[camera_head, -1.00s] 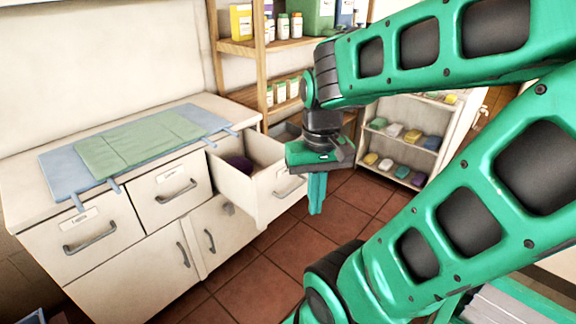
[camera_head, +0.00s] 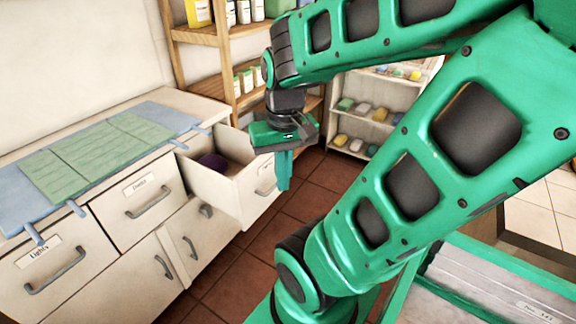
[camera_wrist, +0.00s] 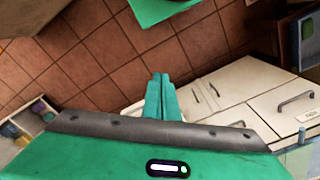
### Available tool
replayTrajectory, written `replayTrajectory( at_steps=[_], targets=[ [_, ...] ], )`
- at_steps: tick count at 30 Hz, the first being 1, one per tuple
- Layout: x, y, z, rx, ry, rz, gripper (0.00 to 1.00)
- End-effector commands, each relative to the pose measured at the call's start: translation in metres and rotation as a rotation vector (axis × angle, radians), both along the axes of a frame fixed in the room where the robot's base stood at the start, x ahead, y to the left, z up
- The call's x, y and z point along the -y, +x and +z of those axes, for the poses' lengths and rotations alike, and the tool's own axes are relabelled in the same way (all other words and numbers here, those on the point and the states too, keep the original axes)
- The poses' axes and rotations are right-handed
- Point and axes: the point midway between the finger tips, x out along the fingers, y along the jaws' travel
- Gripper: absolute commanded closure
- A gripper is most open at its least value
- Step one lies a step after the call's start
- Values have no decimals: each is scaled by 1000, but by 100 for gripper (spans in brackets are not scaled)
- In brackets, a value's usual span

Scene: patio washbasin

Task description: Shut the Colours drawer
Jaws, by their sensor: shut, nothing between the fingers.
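The open drawer (camera_head: 212,190) sticks out from the right end of the white cabinet (camera_head: 150,232). Its front carries a grey handle; I cannot read a label on it. A dark purple item (camera_head: 214,162) lies inside. The two drawers to its left, marked Lights (camera_head: 48,262) and Darks (camera_head: 142,196), are shut. My gripper (camera_head: 284,188) points down with its green fingers together and empty, just right of the open drawer's front in the head view; whether they touch is unclear. In the wrist view the shut fingers (camera_wrist: 160,78) show above the tiled floor.
Blue and green cloths (camera_head: 95,155) lie on the cabinet top. A wooden shelf (camera_head: 215,35) with bottles stands behind the drawer. A white shelf unit (camera_head: 370,115) with coloured bundles stands at the back. Tiled floor (camera_head: 235,290) is open in front of the cabinet.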

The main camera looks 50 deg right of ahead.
Motion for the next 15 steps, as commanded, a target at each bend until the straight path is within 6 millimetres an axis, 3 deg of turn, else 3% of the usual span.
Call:
replayTrajectory(
  at_steps=[9,15],
  targets=[
    [84,76,-56,168,-59,-197,100],
    [150,108,-99,319,-74,-370,100]
  ],
)
